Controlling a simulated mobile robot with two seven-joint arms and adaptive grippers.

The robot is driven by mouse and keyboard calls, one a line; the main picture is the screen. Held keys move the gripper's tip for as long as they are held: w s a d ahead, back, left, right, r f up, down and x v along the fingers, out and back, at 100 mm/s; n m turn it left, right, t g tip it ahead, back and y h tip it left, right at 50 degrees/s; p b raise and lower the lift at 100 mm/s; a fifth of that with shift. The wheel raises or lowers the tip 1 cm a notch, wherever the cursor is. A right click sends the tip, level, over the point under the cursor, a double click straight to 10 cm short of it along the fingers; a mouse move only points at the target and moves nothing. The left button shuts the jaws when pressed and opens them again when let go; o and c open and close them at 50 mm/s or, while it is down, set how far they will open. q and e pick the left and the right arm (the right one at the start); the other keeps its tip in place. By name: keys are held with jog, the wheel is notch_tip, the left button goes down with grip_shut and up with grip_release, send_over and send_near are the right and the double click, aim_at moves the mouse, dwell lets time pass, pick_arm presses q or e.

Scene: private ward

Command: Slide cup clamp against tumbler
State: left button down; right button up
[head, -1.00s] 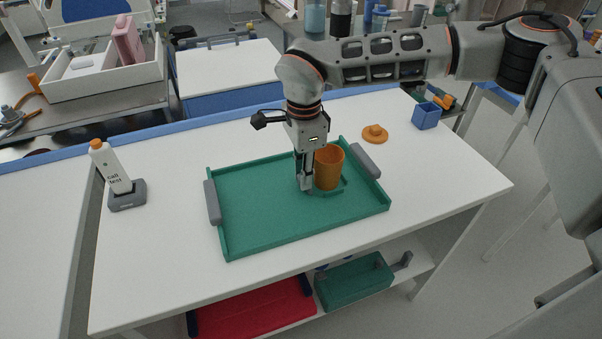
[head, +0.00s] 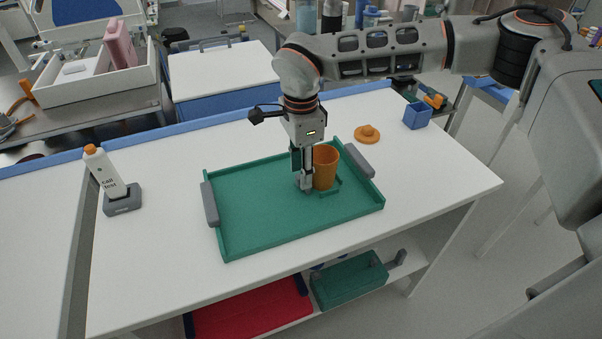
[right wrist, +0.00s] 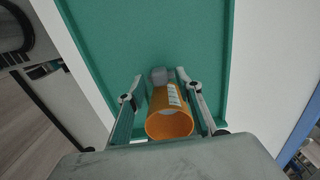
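The orange tumbler (head: 326,168) stands upright on the green tray (head: 255,225), near its right end. A small grey block that looks like the cup clamp (right wrist: 158,76) sits on the tray beside it. My right gripper (head: 305,187) points down just left of the tumbler in the head view. In the right wrist view its fingertips (right wrist: 159,76) are on either side of the grey block, with narrow green gaps showing. The tumbler (right wrist: 170,115) also shows between the fingers there. Whether block and tumbler touch is hidden. My left gripper is out of view.
An orange lid (head: 367,134) and a blue box (head: 417,115) lie right of the tray. A white bottle (head: 104,172) stands in a grey holder (head: 122,201) at the left.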

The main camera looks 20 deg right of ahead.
notch_tip(320, 180, up, 10)
jog(key=shift+r, duration=0.2)
